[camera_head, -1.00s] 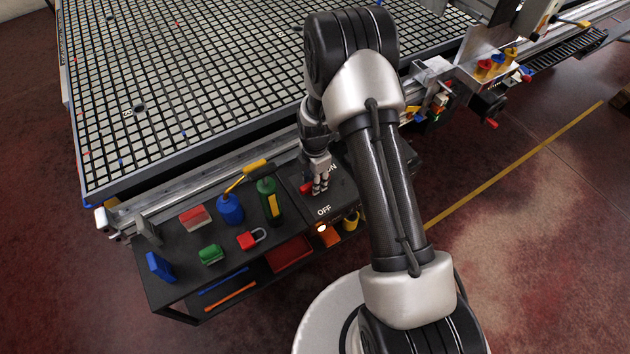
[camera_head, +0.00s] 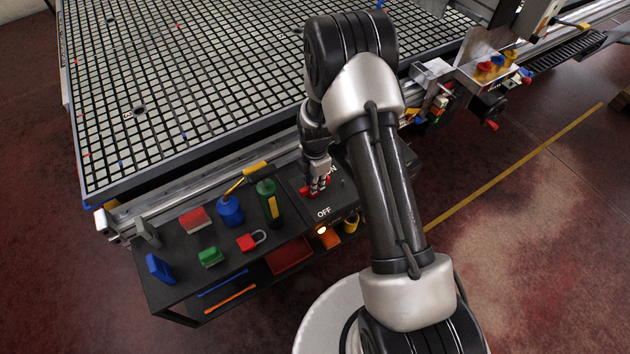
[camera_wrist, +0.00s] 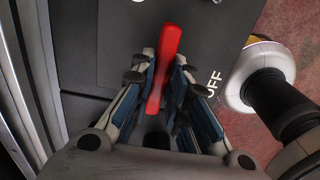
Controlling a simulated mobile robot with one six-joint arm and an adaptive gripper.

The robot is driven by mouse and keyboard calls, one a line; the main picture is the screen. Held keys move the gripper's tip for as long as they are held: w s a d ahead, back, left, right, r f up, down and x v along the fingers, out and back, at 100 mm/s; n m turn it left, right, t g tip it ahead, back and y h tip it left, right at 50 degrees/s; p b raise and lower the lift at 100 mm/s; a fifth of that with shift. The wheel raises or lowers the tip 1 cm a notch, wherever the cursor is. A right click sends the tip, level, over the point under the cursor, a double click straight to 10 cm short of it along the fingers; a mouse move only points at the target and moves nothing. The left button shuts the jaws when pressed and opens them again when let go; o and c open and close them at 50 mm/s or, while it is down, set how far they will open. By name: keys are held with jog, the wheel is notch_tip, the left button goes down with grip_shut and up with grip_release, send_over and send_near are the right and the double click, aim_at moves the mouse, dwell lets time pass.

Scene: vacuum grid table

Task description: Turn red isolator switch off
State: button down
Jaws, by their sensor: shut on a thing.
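The red isolator switch handle (camera_head: 319,188) sits on a dark panel box at the right end of the tool bench. White "OFF" lettering (camera_head: 324,211) is in front of it, and "ON" lettering (camera_head: 332,170) behind it is partly hidden. My gripper (camera_head: 316,184) is down at the handle. In the wrist view the red handle (camera_wrist: 172,42) lies lengthwise between the two fingers of my gripper (camera_wrist: 164,82), which is shut on it. The handle's far end sticks out past the fingertips.
The large grid table (camera_head: 200,80) lies behind the bench. My arm covers the area right of the panel.

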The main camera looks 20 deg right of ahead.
jog(key=shift+m, duration=0.4)
jog(key=m, duration=0.3)
jog(key=shift+s+m, duration=0.2)
jog(key=shift+m, duration=0.2)
jog(key=m, duration=0.4)
jog(key=shift+s, duration=0.15)
jog(key=m, duration=0.5)
jog(key=shift+s+a, duration=0.15)
jog(key=shift+a, duration=0.05)
jog(key=m, duration=0.4)
jog(key=shift+s+a, duration=0.1)
jog(key=shift+a, duration=0.05)
jog(key=shift+m, duration=0.3)
jog(key=c, duration=1.6)
grip_release()
jog(key=shift+o, duration=0.2)
jog(key=shift+r, duration=0.1)
